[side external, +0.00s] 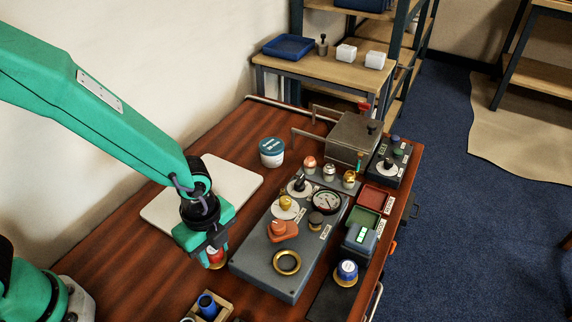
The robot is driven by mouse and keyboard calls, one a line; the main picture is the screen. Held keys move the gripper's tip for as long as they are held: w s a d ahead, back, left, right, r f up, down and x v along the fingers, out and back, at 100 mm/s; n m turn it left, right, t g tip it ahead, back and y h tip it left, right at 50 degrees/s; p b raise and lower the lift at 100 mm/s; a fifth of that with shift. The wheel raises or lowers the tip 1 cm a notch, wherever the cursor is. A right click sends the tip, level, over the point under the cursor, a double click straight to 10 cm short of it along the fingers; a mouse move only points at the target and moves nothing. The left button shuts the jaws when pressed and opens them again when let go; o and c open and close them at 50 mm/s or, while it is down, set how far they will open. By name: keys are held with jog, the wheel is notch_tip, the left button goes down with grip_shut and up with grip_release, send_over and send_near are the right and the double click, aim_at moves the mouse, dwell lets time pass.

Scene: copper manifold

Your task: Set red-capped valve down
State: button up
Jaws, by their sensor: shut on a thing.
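My gripper (214,247) points down, shut on the red-capped valve (216,256). The valve has a red top and a brass-coloured rim at its base. It is just left of the grey manifold box (256,262) and near the lower right corner of a pale board. The fingers hide part of the valve. I cannot tell whether its base touches the wooden table (131,255) or hangs just above it. The grey box carries an empty brass ring (287,262), an orange-red knob (284,230) and a round gauge (326,200).
A pale board (240,180) lies behind my gripper. A blue-capped part (347,270) stands on a dark mat at right. A wooden holder with blue parts (208,305) is at the front. Red (375,197) and green (363,218) trays line the right edge. A white tub (271,152) stands farther back.

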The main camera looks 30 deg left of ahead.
aim_at(212, 249)
jog(key=shift+f, duration=0.15)
jog(key=o, duration=1)
jog(key=shift+o, duration=0.2)
jog(key=shift+r, duration=0.2)
notch_tip(212, 249, up, 12)
dwell(0.5)
